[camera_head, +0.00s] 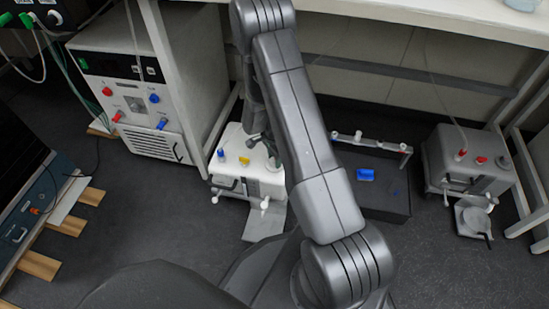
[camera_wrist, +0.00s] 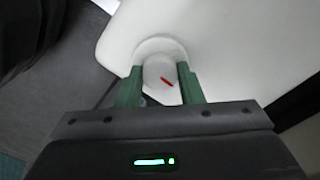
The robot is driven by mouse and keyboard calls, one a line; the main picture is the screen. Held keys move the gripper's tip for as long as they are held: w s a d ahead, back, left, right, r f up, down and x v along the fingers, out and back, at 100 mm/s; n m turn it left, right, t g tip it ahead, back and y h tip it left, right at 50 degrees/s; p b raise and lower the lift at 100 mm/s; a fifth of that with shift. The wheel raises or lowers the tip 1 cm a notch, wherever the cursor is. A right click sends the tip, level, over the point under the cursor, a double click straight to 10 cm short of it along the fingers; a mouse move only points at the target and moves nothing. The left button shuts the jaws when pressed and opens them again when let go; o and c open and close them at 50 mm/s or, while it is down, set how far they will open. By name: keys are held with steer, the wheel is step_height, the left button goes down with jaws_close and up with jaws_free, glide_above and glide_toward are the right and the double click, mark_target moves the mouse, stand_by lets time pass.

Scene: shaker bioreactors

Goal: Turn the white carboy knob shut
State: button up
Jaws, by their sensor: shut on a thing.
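A red mark on the knob's face runs slantwise, down to the right. In the head view my gripper (camera_head: 262,143) is over the carboy's right part, partly hidden by my arm.
A white box unit (camera_head: 150,100) with red and blue fittings stands left of the carboy. A dark tray (camera_head: 385,195) with a blue item lies to the right. A grey carboy (camera_head: 468,155) with red caps is farther right.

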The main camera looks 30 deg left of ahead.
stand_by(0.4)
steer(key=o, duration=1)
step_height(320, 180, up, 14)
steer(key=p, duration=0.4)
steer(key=shift+f, duration=0.2)
step_height(320, 180, down, 14)
steer(key=b, duration=0.4)
steer(key=shift+r, duration=0.25)
